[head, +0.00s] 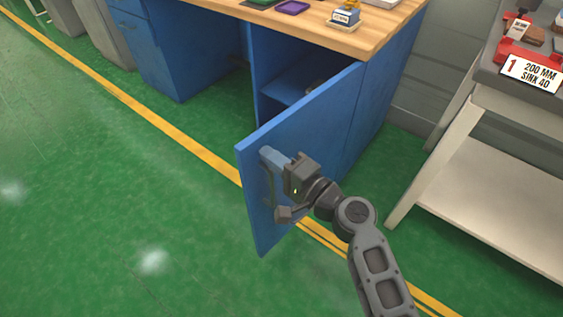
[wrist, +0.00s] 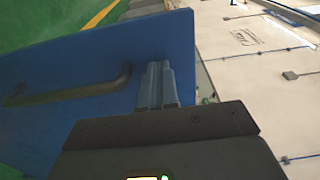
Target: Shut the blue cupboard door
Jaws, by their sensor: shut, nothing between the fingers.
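The blue cupboard door (head: 308,125) stands open, swung out from the blue workbench (head: 387,88), with the cupboard inside showing behind it. My gripper (head: 268,156) is at the outer face of the door, near its free edge and the handle. The fingers are together with nothing between them. In the wrist view the closed fingers (wrist: 157,84) lie over the blue door (wrist: 100,60), close to its edge, beside the dark bar handle (wrist: 70,90). I cannot tell whether the fingertips touch the door.
A wooden worktop (head: 385,32) with small items lies above the cupboard. A grey stand (head: 490,190) with a lower shelf stands at the right. The green floor (head: 120,200) with a yellow line is clear at the left.

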